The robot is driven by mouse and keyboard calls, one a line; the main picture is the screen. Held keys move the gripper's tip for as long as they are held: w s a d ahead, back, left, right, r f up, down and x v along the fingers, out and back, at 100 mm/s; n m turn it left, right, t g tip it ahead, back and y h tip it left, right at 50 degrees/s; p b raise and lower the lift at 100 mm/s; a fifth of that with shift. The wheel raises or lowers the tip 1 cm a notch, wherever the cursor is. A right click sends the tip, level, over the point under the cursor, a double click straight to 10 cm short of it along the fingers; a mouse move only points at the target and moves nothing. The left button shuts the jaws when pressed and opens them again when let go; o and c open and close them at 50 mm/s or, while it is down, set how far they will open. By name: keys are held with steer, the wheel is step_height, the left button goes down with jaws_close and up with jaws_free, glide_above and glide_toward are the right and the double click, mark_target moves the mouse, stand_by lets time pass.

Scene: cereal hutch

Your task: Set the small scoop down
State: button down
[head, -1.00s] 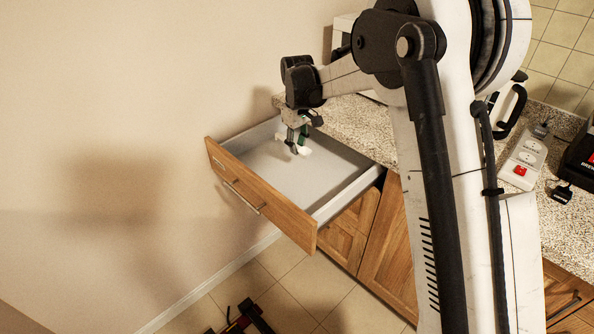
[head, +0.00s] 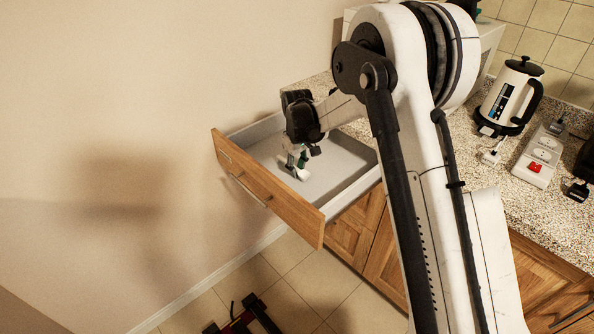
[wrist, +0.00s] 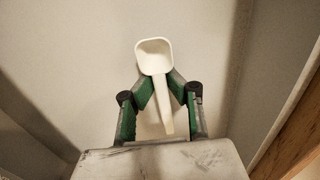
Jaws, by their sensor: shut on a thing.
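The small scoop is white, with a square bowl and a straight handle. In the wrist view the scoop (wrist: 154,58) sits between the green-padded fingers of my gripper (wrist: 156,88), which is shut on it just below the bowl. In the head view my gripper (head: 298,163) is inside the open drawer (head: 345,165), and the white scoop (head: 302,174) shows at its tips. The drawer's pale floor lies behind the scoop in the wrist view. I cannot tell whether the scoop touches the floor.
The drawer's wooden front (head: 262,190) faces lower left, close to the beige wall. The drawer floor around the scoop looks bare. On the speckled counter (head: 480,175) stand a white kettle (head: 508,97) and a power strip (head: 540,155) with a red switch.

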mark_target(297, 169)
steer(key=shift+f, duration=0.35)
steer(key=c, duration=1.8)
jaws_free()
steer(key=shift+r, duration=0.1)
step_height(297, 169, up, 12)
steer(key=shift+r+p, duration=0.25)
steer(key=shift+p, duration=0.3)
